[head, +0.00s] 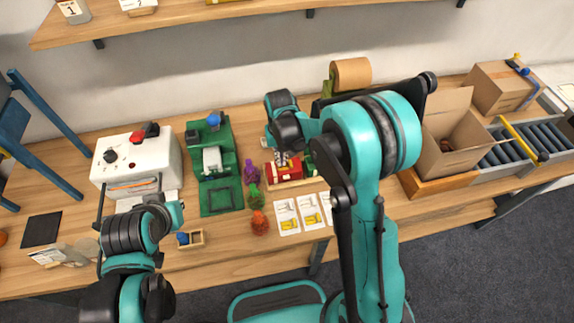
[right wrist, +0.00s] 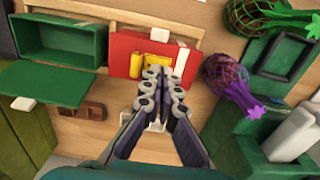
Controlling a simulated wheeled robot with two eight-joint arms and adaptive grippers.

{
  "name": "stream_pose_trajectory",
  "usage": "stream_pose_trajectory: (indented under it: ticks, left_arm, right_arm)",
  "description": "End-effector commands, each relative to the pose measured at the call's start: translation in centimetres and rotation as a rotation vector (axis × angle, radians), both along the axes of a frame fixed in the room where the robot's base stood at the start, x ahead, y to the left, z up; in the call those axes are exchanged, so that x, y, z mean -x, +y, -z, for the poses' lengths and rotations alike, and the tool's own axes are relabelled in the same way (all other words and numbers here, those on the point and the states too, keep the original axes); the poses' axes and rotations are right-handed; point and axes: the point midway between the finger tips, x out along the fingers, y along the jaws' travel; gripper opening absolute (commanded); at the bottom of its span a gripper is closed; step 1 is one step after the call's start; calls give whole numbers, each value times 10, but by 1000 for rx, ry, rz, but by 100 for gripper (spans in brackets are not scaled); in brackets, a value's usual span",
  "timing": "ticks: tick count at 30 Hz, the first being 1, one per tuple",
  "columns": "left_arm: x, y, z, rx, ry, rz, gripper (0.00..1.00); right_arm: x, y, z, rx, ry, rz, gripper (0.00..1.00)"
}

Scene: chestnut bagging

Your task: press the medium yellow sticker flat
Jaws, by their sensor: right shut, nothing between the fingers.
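A red box (right wrist: 125,42) lies in a wooden tray in the right wrist view; it also shows in the head view (head: 283,171). On its face are an upright yellow strip (right wrist: 135,64), a yellow sticker (right wrist: 158,61) and a white strip (right wrist: 181,62). I cannot tell for sure which yellow one is the medium sticker. My right gripper (right wrist: 163,76) is shut and empty, its fingertips over the lower part of the middle yellow sticker, partly hiding it. I cannot tell whether they touch. My left gripper (head: 160,190) is by the white machine, its fingers unclear.
Several white cards with yellow stickers (head: 287,216) lie in front of the box. An open green box (right wrist: 62,45) is close beside the red box. A green fixture (head: 218,200) lies farther left.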

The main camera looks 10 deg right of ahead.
Motion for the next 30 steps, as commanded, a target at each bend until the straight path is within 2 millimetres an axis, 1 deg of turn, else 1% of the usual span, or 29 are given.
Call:
stream_pose_trajectory:
  ticks: [30]
  left_arm:
    - [0,0,11,0,0,0,0]
  right_arm:
    - [0,0,13,0,0,0,0]
